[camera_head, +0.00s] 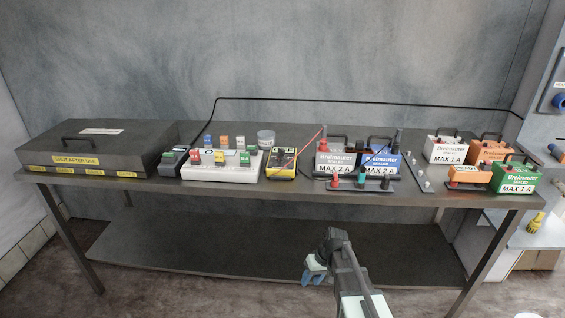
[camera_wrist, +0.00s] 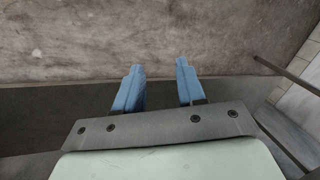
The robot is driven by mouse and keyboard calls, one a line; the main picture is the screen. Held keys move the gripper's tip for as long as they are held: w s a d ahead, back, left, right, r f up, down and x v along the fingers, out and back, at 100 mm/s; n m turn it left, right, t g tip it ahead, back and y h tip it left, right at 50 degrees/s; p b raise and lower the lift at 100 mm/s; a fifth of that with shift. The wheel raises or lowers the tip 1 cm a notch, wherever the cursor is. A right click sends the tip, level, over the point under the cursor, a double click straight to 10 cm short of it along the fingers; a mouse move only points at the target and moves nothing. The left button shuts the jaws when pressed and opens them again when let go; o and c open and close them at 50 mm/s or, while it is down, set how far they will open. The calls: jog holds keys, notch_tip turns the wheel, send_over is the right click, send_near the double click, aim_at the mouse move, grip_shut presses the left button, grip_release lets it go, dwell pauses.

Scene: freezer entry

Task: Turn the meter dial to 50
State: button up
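The meter (camera_head: 282,162) is a yellow-edged, dark-faced box on the table, right of the white block with colored parts. Its dial is too small to read, and a red lead runs from near it to the right. My gripper (camera_head: 315,275) is in front of the table and below its top, well apart from the meter. In the wrist view, the two blue fingers of my gripper (camera_wrist: 159,82) stand apart with nothing between them. The meter is not in the wrist view.
A white block (camera_head: 225,174) with several colored parts stands left of the meter. A grey battery (camera_head: 335,160) and a blue battery (camera_head: 382,162) stand to its right, with terminals in front. A dark case (camera_head: 100,150) fills the table's left end. A lower shelf (camera_head: 220,250) lies beneath.

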jog(key=w+a+r+n+t+y, duration=0.1)
jog(key=w+a+r, duration=0.1)
jog(key=w+r, duration=0.3)
jog(key=w+a+r+n, duration=0.1)
jog(key=w+a+r, duration=0.15)
jog(key=r, duration=0.45)
notch_tip(320, 180, up, 35)
jog(key=n+t+h, duration=0.1)
jog(key=n+t, duration=0.2)
jog(key=n, duration=0.1)
send_over(283, 149)
jog(key=s+d, duration=0.3)
jog(key=d, duration=0.1)
jog(key=x, duration=1.3)
jog(key=shift+s+a+f, duration=0.15)
jog(key=shift+s+f, duration=0.05)
jog(key=shift+s, duration=0.1)
jog(key=shift+c, duration=0.3)
jog(key=shift+g, duration=0.3)
grip_shut()
